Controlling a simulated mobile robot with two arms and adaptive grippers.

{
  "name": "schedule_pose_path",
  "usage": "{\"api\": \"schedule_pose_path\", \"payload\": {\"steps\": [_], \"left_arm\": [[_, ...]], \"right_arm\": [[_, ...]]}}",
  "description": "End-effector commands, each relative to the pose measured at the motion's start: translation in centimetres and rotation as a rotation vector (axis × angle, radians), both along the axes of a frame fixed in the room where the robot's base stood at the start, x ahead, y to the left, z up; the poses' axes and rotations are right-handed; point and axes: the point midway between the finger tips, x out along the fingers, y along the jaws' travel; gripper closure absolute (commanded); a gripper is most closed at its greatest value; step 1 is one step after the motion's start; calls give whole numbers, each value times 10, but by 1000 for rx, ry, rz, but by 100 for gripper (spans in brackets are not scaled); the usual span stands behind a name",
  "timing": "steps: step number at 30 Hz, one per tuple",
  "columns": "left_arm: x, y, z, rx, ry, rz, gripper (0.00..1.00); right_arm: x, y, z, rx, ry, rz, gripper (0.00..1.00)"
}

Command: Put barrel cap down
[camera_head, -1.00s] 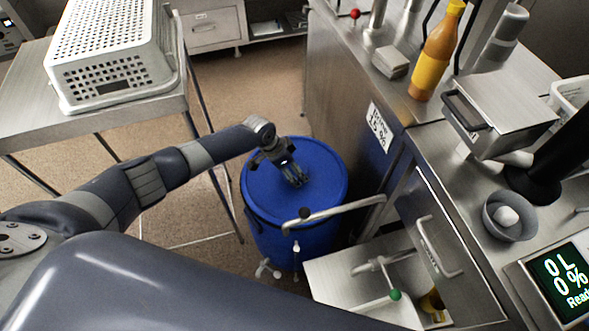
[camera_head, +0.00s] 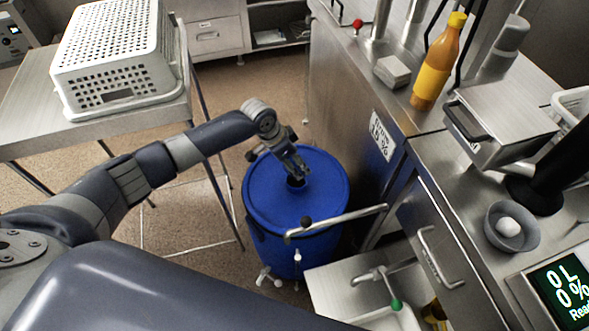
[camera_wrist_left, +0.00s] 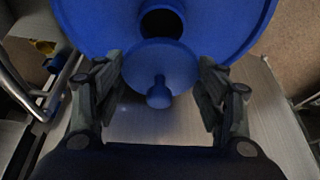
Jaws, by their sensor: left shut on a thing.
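The blue barrel (camera_head: 270,205) stands on the floor beside the steel counter. Its top has a dark round opening (camera_head: 295,181), which also shows in the left wrist view (camera_wrist_left: 161,20). My left gripper (camera_head: 297,170) is over the barrel top, close to the opening. In the left wrist view the blue barrel cap (camera_wrist_left: 160,66), a round disc with a small knob, is between the fingers of my left gripper (camera_wrist_left: 165,90), which is shut on it. The cap overlaps the near edge of the opening in that view. In the head view the cap is hidden or too small to make out. My right gripper is not in view.
A bent metal pipe (camera_head: 340,217) crosses in front of the barrel. A steel table (camera_head: 25,125) with a white perforated basket (camera_head: 115,65) stands at left. The counter at right holds an orange bottle (camera_head: 437,65) and a grey bowl (camera_head: 511,228). Floor is open between table and barrel.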

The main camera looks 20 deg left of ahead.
Motion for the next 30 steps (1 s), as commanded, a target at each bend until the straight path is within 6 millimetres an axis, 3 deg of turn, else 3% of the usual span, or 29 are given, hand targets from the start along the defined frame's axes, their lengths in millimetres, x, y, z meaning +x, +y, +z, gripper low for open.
{"api": "schedule_pose_path", "payload": {"steps": [5, 15, 23, 26, 30], "left_arm": [[-8, -2, 13, -4, 5, -3, 58], [-72, -4, -1, -14, 14, -9, 58], [-101, 1, 2, -4, 3, -1, 58], [-105, 2, -6, -1, 4, 2, 58], [-106, 3, -32, 0, 6, 3, 58]], "right_arm": [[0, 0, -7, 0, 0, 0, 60], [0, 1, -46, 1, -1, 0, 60], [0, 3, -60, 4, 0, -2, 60], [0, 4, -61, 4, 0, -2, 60], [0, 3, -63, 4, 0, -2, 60]]}}
